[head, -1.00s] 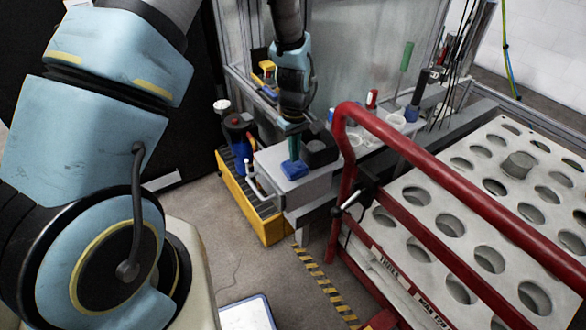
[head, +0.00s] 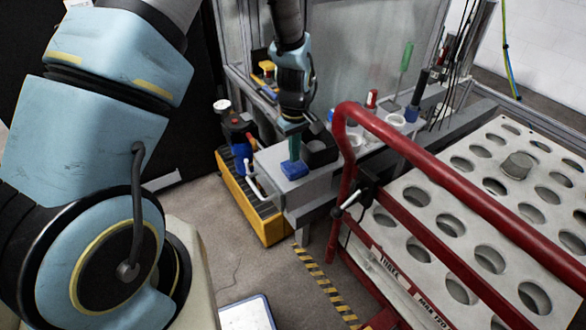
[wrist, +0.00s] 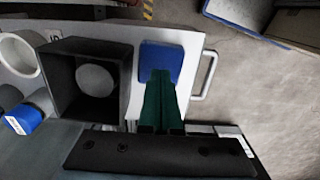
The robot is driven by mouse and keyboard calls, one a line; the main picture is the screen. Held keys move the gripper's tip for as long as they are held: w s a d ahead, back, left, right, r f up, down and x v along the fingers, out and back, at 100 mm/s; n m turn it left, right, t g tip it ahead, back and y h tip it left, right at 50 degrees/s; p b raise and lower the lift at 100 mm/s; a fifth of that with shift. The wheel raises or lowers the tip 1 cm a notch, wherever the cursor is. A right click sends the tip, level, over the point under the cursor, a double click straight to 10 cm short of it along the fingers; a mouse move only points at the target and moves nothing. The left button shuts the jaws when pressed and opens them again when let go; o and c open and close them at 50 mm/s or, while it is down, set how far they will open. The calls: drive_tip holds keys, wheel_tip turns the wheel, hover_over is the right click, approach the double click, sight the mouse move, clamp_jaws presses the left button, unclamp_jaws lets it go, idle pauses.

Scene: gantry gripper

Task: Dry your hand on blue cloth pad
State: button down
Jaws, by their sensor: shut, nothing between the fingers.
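The blue cloth pad (head: 294,171) lies on the near end of the grey bench, close to its corner. It also shows in the wrist view (wrist: 160,56), beside a dark square box. My gripper (head: 294,158) points down at the pad, with its green fingers shut together and empty. In the wrist view, the fingertips (wrist: 161,74) overlap the pad's lower part. I cannot tell whether they press on it or hover just above. The fingers hide part of the pad.
The dark box (head: 320,152) stands right beside the pad. White cups (wrist: 18,60) stand beyond it. A white handle (wrist: 206,75) sticks out from the bench edge. A red rail (head: 440,165) and a white perforated rack (head: 470,165) stand at the right.

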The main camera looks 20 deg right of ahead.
drive_tip(key=shift+f, duration=0.25)
drive_tip(key=shift+f+b, duration=0.45)
drive_tip(key=shift+f, duration=0.05)
drive_tip(key=shift+f, duration=0.1)
idle(1.0)
wheel_tip(320, 180, up, 7)
drive_tip(key=p, duration=0.5)
idle(0.6)
